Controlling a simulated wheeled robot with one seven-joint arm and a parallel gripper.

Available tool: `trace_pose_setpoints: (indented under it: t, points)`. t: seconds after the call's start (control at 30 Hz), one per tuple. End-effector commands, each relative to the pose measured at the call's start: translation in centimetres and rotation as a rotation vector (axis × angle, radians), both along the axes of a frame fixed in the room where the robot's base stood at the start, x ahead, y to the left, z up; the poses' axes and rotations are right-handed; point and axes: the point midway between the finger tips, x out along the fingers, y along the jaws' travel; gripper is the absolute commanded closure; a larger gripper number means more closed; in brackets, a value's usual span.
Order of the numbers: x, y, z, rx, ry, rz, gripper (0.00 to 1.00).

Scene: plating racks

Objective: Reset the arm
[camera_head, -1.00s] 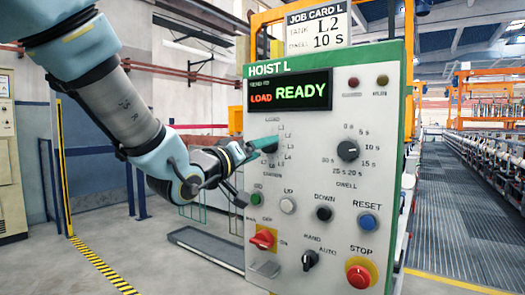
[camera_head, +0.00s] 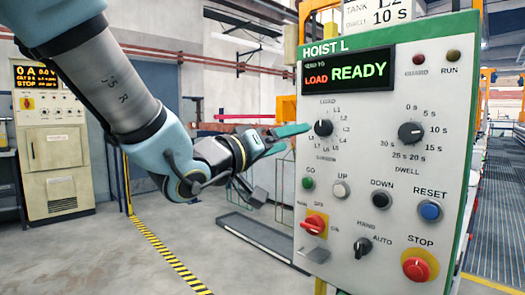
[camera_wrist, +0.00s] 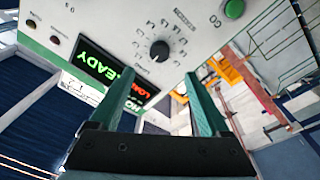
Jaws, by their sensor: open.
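My arm reaches in from the upper left in the head view. My gripper (camera_head: 287,138) is just left of the hoist panel (camera_head: 385,250), beside the station knob (camera_head: 323,128). In the wrist view my gripper (camera_wrist: 158,95) shows two green fingers spread apart with nothing between them. The station knob (camera_wrist: 159,51) is seen beyond the fingertips, apart from them. The display (camera_head: 347,72) reads LOAD and READY. The dwell knob (camera_head: 411,133) is further right on the panel.
The panel carries a green GO button (camera_head: 308,183), a blue RESET button (camera_head: 430,210), a red STOP button (camera_head: 417,268) and a red switch (camera_head: 314,225). A beige cabinet (camera_head: 55,150) stands at the far left. Open floor (camera_head: 235,270) lies below my arm.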

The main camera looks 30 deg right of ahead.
Motion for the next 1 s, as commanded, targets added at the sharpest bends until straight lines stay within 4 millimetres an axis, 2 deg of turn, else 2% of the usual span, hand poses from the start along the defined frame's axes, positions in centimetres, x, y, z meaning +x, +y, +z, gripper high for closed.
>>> trace_pose_setpoints:
  t: [0.17, 0.27, 0.37, 0.43, 0.5, 0.57, 0.6, 0.67, 0.7, 0.77, 0.83, 0.9, 1.0]
  points:
    - [0.1, 0.0, 0.0, 0.001, 0.0, 0.002, 0.2]
    - [1.2, 0.4, -0.5, 0.028, -0.001, 0.038, 0.2]
    - [4.4, 2.0, -2.2, 0.115, -0.001, 0.141, 0.2]
    - [7.5, 4.1, -4.2, 0.216, 0.007, 0.247, 0.2]
    - [10.7, 7.0, -6.7, 0.342, 0.024, 0.359, 0.2]
    - [13.0, 10.0, -9.0, 0.457, 0.051, 0.448, 0.2]
    - [14.3, 12.3, -10.5, 0.537, 0.076, 0.501, 0.2]
    - [15.7, 15.8, -12.8, 0.659, 0.121, 0.57, 0.2]
    - [16.2, 18.2, -14.3, 0.739, 0.16, 0.608, 0.2]
    - [16.5, 22.1, -16.5, 0.864, 0.229, 0.652, 0.2]
    - [16.0, 26.5, -18.9, 1.004, 0.327, 0.682, 0.2]
    - [14.6, 30.4, -20.8, 1.128, 0.437, 0.685, 0.2]
    - [11.7, 34.7, -22.9, 1.262, 0.595, 0.647, 0.2]
